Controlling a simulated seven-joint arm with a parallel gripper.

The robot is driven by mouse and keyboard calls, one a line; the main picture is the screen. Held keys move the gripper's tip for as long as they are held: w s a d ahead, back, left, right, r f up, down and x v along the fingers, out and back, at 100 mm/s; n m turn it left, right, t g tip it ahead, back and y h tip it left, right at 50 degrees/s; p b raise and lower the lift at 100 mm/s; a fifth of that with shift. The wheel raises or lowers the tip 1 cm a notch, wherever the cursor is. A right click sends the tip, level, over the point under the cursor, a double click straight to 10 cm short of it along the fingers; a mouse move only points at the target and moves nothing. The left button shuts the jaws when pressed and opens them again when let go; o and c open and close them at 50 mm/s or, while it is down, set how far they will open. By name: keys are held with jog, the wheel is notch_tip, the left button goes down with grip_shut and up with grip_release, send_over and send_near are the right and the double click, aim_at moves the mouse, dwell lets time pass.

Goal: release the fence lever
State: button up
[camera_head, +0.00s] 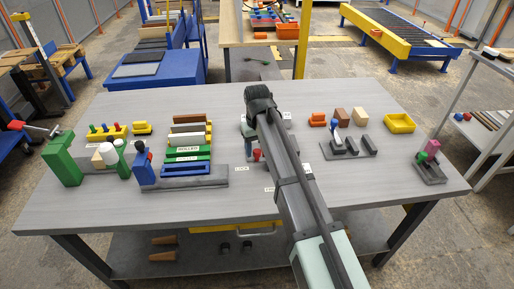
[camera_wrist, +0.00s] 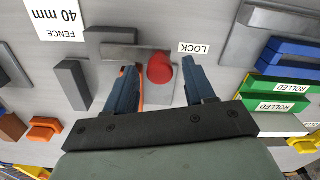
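The fence lever shows as a red rounded knob (camera_wrist: 160,68) on a grey plate in the wrist view, beside a white LOCK label (camera_wrist: 194,48). A grey bar (camera_wrist: 128,52) runs next to the knob. My gripper (camera_wrist: 159,72) is open, with one dark blue finger on each side of the knob and visible gaps to both. I cannot tell whether the fingertips are at the knob's height. In the head view the red knob (camera_head: 256,155) shows just left of my arm, which hides most of the gripper and the fence around it.
A FENCE 40 mm label (camera_wrist: 62,16) and a grey upright block (camera_wrist: 72,84) are left of the knob in the wrist view. Green boards marked ROLLED (camera_head: 187,150) lie in a stack left of my arm. Orange, brown and yellow pieces (camera_head: 400,123) stand at right.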

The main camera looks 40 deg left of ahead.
grip_shut()
jog(key=shift+s+d, duration=0.1)
dwell(0.6)
jog(key=d+n, duration=0.1)
jog(key=n, duration=0.1)
jog(key=s+d+n, duration=0.1)
jog(key=shift+s+n, duration=0.15)
jog(key=shift+n, duration=0.25)
jog(key=d+n, duration=0.2)
jog(key=n, duration=0.1)
jog(key=shift+s+n, duration=0.3)
jog(key=d+n, duration=0.2)
jog(key=n, duration=0.1)
jog(key=shift+w+d+n, duration=0.2)
jog(key=shift+d+n, duration=0.25)
jog(key=shift+n, duration=0.45)
jog(key=shift+w+d+n, duration=0.15)
jog(key=shift+d+n, duration=0.3)
jog(key=shift+n, duration=0.45)
